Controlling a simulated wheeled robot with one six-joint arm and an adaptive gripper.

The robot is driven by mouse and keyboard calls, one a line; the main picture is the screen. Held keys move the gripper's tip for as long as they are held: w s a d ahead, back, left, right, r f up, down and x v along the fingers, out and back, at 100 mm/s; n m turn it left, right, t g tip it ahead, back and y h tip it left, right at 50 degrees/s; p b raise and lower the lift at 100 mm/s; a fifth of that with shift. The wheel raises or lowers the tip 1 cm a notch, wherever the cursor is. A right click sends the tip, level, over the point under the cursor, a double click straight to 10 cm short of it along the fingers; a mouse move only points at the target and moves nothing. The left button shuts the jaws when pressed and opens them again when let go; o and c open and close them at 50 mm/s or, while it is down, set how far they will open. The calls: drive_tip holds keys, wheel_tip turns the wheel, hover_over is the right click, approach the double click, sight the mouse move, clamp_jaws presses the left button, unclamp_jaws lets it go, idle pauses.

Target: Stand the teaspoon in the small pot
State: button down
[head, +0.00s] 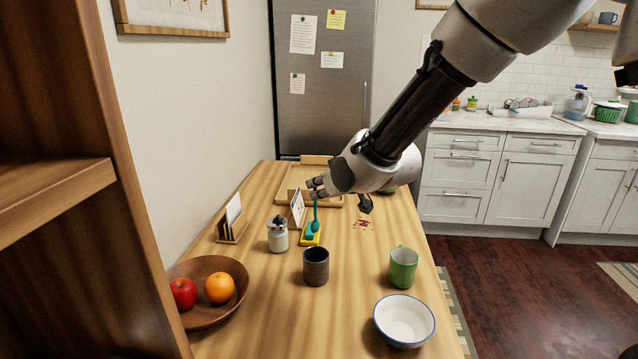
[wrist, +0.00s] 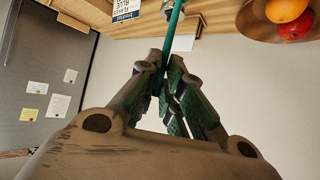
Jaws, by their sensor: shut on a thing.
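The teal teaspoon (head: 316,216) hangs roughly upright, bowl down, from my gripper (head: 318,188). Its handle (wrist: 174,28) also shows between the fingers in the wrist view, where my gripper (wrist: 171,62) is shut on it. The spoon is in front of or over a yellow holder (head: 311,239); whether its bowl touches there I cannot tell. A dark grey, open-topped vessel (head: 316,267), apparently the small pot, stands upright nearer the front, apart from the spoon. Its inside is mostly hidden.
A lidded jar (head: 278,235) stands left of the holder. A green mug (head: 403,268) and white bowl (head: 404,322) are at right. A wooden fruit bowl (head: 210,313) is at front left. A napkin stand (head: 232,221), small sign (head: 297,208) and wooden tray (head: 292,183) stand farther back.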

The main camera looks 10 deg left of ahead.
drive_tip(key=shift+f, duration=5.75)
drive_tip(key=c, duration=1.5)
unclamp_jaws()
drive_tip(key=shift+d, duration=0.1)
approach(317, 229)
drive_tip(key=v, duration=0.3)
drive_tip(key=shift+d, duration=0.1)
